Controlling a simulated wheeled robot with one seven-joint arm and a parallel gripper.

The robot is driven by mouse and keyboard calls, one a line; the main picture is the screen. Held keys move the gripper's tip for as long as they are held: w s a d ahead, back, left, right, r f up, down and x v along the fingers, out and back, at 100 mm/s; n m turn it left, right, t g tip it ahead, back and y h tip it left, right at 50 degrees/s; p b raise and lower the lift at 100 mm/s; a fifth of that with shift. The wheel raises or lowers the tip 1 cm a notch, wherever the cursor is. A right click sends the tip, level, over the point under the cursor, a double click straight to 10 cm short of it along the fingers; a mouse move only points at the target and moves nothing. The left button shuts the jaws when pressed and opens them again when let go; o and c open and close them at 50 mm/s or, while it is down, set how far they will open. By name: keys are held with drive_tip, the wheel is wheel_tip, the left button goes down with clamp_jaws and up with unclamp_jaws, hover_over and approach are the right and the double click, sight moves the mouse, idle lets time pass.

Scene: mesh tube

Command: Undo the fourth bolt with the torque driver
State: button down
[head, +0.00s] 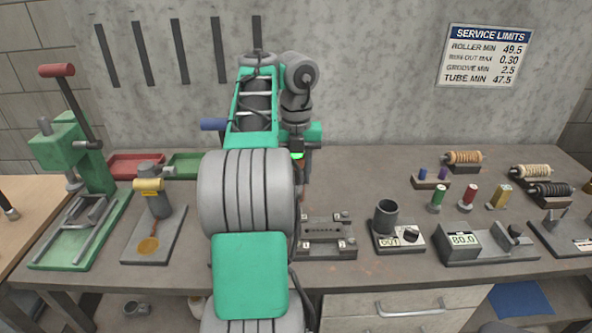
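A dark fixture block (325,230) with a slotted plate stands on the bench just right of my arm. Small pale bolt-like heads or clamps show near its corners; which is the fourth bolt I cannot tell. My gripper (302,158) points down above the block's left back side, below my wrist with its green light. My own arm hides most of it, so its fingers cannot be made out. A thin reddish-brown piece shows below it, too small and covered to name. I cannot make out the torque driver for certain.
Right of the block are a grey cup on a scale (398,237), a gauge reading 08.0 (462,243) and several spools. Left are a green lever press (75,190), a post stand (154,205) and red and green trays. Bare bench lies before the fixture.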

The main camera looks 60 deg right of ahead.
drive_tip(key=shift+r+p, duration=2.4)
drive_tip(key=shift+r, duration=0.55)
drive_tip(key=shift+w, duration=0.1)
